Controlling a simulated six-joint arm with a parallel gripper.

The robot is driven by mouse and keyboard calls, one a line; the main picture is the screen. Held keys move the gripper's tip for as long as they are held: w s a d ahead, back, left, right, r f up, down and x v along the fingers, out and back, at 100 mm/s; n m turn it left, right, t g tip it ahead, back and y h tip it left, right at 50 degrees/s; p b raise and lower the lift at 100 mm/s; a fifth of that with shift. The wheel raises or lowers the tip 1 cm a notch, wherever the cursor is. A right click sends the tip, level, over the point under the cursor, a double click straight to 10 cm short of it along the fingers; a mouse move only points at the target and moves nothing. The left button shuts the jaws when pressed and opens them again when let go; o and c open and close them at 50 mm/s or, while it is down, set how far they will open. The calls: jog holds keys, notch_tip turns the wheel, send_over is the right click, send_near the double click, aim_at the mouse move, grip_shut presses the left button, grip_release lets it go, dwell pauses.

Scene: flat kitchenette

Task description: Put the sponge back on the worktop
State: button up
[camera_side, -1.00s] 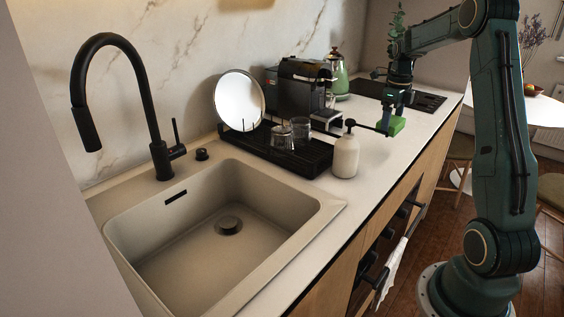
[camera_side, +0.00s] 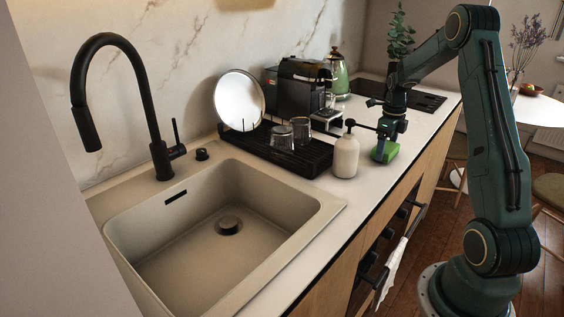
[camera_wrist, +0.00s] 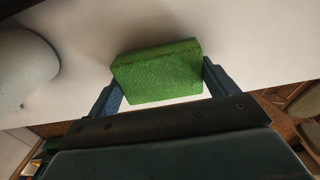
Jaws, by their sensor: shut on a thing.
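The green sponge (camera_side: 386,152) is between the fingers of my gripper (camera_side: 385,143), close to the front edge of the worktop (camera_side: 335,196). In the wrist view my gripper (camera_wrist: 162,85) is shut on the sponge (camera_wrist: 157,72), one blue finger at each end of it. The pale worktop (camera_wrist: 225,25) lies below and beyond the sponge. I cannot tell whether the sponge touches the worktop or is just above it.
A white soap dispenser (camera_side: 345,157) stands just left of my gripper; its pump points toward the arm. A black tray (camera_side: 312,160) with glasses (camera_side: 301,130) is behind it. The sink (camera_side: 318,218) is at left. A dark hob (camera_side: 424,101) and green kettle (camera_side: 339,78) are farther back.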

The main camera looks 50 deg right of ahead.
aim_at(387, 146)
jog(key=shift+f, duration=0.3)
jog(key=shift+f, duration=0.15)
jog(key=o, duration=0.8)
notch_tip(387, 146, up, 12)
jog(key=shift+r, duration=0.2)
dwell(0.6)
